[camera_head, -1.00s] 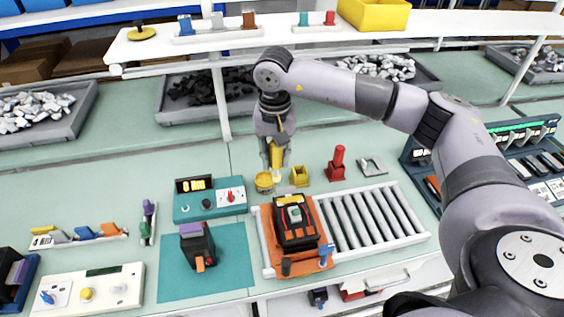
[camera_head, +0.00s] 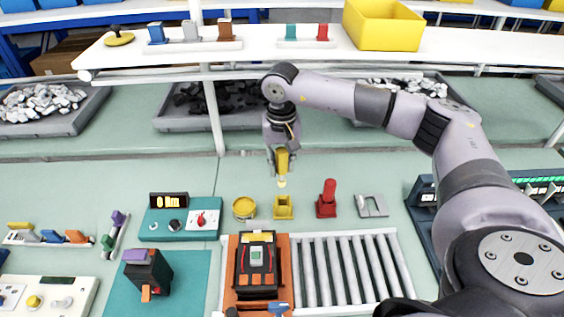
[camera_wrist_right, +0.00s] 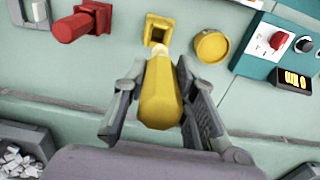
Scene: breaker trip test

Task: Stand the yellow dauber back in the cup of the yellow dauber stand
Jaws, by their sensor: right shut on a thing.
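The yellow dauber (camera_head: 282,163) is held in my right gripper (camera_head: 281,158), tip pointing down, above the yellow dauber stand (camera_head: 283,207). The stand is a small square yellow block with a dark cup opening on top. In the right wrist view, the dauber (camera_wrist_right: 160,95) sits between the fingers of my right gripper (camera_wrist_right: 160,100), with its pale tip at the near edge of the stand (camera_wrist_right: 161,30). The tip shows above the stand, not inside the cup. My left gripper is not in view.
A round yellow pot (camera_head: 244,208) stands left of the stand. A red dauber in its red stand (camera_head: 327,199) and a grey bracket (camera_head: 371,205) are to the right. A roller conveyor (camera_head: 345,265) lies in front, and a teal meter box (camera_head: 181,218) stands further left.

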